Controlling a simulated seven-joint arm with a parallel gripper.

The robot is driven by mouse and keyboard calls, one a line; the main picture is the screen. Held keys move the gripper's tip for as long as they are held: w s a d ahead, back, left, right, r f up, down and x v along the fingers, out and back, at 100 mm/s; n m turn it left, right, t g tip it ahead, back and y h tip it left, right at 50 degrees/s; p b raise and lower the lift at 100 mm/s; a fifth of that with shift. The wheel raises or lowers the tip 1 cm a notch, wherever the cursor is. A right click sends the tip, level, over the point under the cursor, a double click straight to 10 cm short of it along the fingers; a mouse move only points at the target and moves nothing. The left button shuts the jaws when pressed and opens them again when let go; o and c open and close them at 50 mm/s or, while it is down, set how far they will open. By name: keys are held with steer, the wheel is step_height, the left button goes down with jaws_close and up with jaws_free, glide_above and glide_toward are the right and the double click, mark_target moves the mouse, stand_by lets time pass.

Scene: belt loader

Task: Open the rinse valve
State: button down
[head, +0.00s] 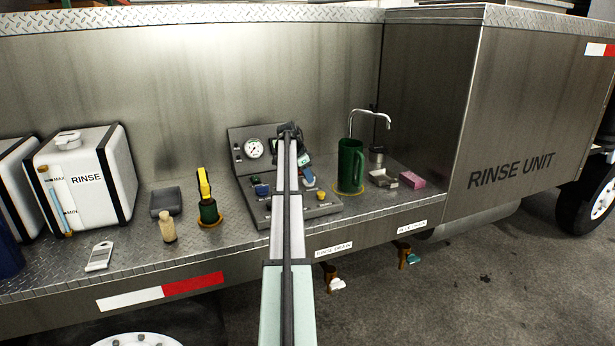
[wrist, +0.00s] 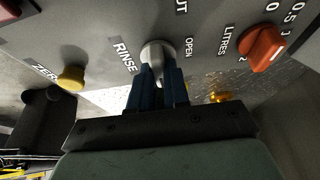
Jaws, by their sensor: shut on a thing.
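The rinse valve knob (wrist: 157,50) is a pale grey round knob on the sloping grey panel, between the lettering RINSE and OPEN in the wrist view. My gripper (wrist: 159,73) has its two dark blue fingers closed on it, one on each side. The fingers cover its lower part, so which way its handle points is hard to tell. In the head view my own arm hides the valve and most of the grip on the control panel (head: 262,213).
A red-orange LITRES dial (wrist: 264,48) sits right of the valve, a yellow ZERO button (wrist: 71,78) left. A yellow-and-green bottle (head: 208,208) stands left.

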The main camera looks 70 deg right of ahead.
steer(key=shift+n, duration=0.3)
steer(key=n, duration=0.2)
steer(key=n+t+h, duration=0.1)
steer(key=n, duration=0.1)
steer(key=shift+s+a+t, duration=0.15)
steer(key=shift+s+t, duration=0.05)
steer(key=shift+t, duration=0.1)
steer(key=n+t, duration=0.1)
steer(key=n, duration=0.3)
steer(key=shift+n+t, duration=0.4)
steer(key=n+t, duration=0.1)
steer(key=n, duration=0.3)
steer(key=shift+s+t, duration=0.15)
steer(key=shift+t, duration=0.25)
steer(key=shift+s+n+t+y, duration=0.1)
steer(key=shift+n+t+y, duration=0.4)
steer(key=shift+n, duration=1.7)
steer(key=c, duration=1.1)
jaws_free()
